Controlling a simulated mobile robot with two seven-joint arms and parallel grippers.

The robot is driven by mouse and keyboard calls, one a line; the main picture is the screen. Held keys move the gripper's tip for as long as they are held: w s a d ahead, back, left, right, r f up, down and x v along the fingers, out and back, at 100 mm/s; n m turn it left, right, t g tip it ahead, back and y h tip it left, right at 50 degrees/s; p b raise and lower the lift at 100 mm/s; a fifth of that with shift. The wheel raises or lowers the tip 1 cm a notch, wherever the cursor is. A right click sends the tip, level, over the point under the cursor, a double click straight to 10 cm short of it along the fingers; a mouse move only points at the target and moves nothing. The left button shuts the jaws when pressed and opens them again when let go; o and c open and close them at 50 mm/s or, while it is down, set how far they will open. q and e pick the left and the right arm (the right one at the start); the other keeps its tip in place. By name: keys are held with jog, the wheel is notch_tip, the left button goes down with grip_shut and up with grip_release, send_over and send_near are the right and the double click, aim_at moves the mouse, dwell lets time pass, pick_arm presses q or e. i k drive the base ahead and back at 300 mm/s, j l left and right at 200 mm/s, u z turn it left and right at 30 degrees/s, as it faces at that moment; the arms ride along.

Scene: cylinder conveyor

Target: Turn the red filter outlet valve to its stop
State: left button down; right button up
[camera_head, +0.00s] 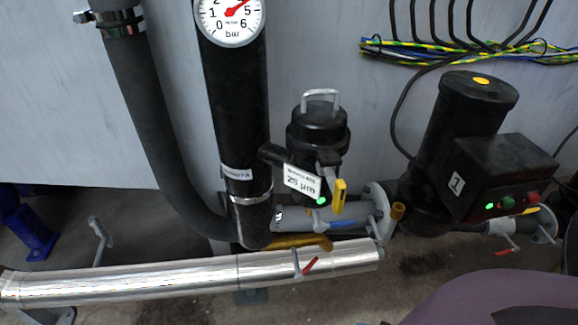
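A small valve with a red lever (310,265) sits on the shiny silver pipe (190,277), below the filter. Its lever slants up to the right. A second red lever (503,251) shows at the lower right, below the black pump. I cannot tell from labels which is the filter outlet valve. The black filter housing (318,128) has a metal handle on top and a white "25 µm" tag (301,181). A yellow lever (339,196) and a blue lever (343,224) are beneath it. Neither gripper shows in the head view.
A large purple-grey rounded shape (510,300) covers the lower right corner. A thick black pipe with a pressure gauge (230,15) stands left of the filter. A black pump (470,130) with a control box stands right. Cables hang above the pump.

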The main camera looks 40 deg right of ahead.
aim_at(299, 277)
jog(key=i+j+z, duration=0.25)
jog(key=j+z, duration=0.25)
jog(key=k+l+z, duration=0.1)
jog(key=z, duration=1.05)
jog(key=k+l, duration=0.1)
jog(key=l, duration=0.35)
jog(key=k, duration=0.05)
